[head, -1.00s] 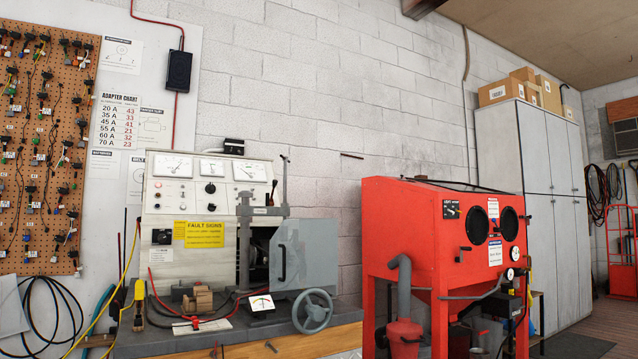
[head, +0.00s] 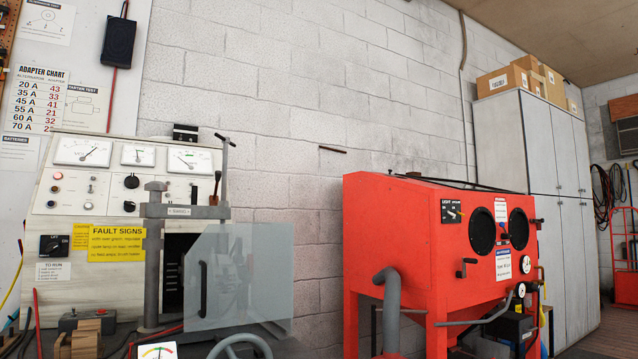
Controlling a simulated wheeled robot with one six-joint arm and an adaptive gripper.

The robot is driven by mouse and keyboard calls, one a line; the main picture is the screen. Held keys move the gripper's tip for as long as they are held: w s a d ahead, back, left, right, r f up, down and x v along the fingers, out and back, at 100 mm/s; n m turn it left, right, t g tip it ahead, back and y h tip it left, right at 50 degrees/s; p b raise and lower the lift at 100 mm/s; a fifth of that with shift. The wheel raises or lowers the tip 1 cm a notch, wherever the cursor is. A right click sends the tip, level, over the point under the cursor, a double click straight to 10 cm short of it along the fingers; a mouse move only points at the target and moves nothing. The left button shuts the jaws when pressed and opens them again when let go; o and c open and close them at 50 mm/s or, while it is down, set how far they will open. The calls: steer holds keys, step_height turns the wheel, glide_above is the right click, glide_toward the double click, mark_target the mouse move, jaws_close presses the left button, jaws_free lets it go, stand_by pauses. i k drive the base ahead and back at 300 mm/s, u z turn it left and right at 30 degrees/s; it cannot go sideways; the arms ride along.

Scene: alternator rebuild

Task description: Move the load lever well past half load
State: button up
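The test bench (head: 95,185) stands at the left against the block wall, with three dial gauges along its top panel. A small lever with a brown handle (head: 216,184) stands nearly upright at the panel's right edge. It may be the load lever, but I can read no load label beside it. A black rotary switch (head: 54,245) sits low on the left of the panel, and a black knob (head: 131,181) sits under the middle gauge. My gripper is not in view.
A clear guard with a black handle (head: 240,272) covers the bench's right front. A grey handwheel (head: 240,346) shows at the bottom edge. A red blasting cabinet (head: 420,235) stands to the right, with grey lockers (head: 545,180) beyond it.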

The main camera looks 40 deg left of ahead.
mark_target(218, 173)
steer(key=z, duration=0.1)
steer(key=i, duration=1.25)
steer(key=u, duration=0.95)
steer(key=i, duration=0.8)
steer(key=u, duration=0.95)
